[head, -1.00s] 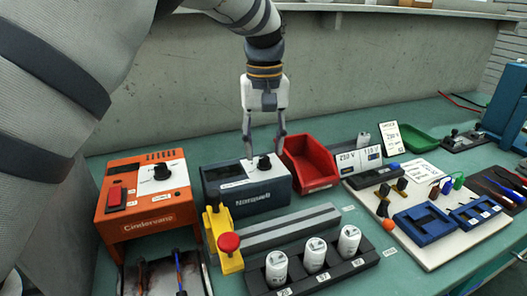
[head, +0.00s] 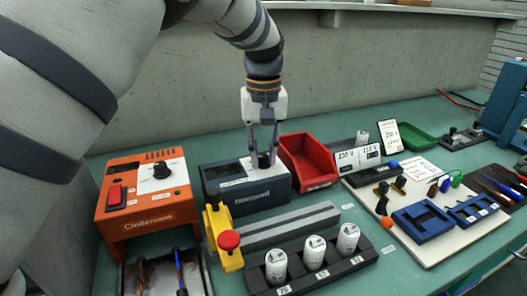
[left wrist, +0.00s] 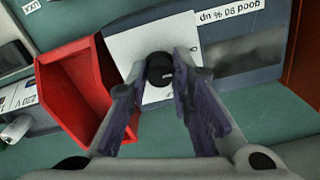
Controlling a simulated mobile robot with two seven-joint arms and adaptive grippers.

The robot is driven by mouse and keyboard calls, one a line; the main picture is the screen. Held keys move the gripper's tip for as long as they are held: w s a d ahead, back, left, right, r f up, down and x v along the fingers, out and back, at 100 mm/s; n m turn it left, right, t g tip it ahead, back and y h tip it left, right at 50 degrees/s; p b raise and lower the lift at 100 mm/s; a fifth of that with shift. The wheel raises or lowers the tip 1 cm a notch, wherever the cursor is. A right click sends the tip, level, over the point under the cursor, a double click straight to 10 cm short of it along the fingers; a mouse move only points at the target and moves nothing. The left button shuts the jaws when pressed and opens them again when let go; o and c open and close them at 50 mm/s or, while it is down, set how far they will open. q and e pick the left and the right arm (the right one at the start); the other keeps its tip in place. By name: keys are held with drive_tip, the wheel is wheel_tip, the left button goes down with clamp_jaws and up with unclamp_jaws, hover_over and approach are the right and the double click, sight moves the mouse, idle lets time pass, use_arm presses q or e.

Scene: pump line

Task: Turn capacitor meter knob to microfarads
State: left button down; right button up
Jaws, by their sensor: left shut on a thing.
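My left gripper (head: 264,155) points down from above and is shut on the knob. The fingers partly hide the panel, and I cannot read the knob's setting. My right gripper is not in view.
A red bin (head: 309,164) stands right beside the meter. An orange box (head: 135,222) with its own black knob is to the left. In front are a yellow stand (head: 222,240) with a red button, and a dark rack (head: 312,275) holding white cylinders.

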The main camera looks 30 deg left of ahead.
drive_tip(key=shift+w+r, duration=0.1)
use_arm(q)
drive_tip(key=m, duration=0.3)
drive_tip(key=shift+r+p, duration=0.1)
drive_tip(key=shift+p, duration=0.25)
drive_tip(key=m, duration=0.9)
drive_tip(key=shift+m, duration=0.3)
drive_tip(key=m, duration=0.4)
drive_tip(key=shift+m, duration=0.4)
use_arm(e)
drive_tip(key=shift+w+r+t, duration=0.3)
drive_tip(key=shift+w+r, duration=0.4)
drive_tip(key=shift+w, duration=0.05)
use_arm(q)
drive_tip(key=shift+m, duration=0.3)
drive_tip(key=c, duration=1.4)
unclamp_jaws()
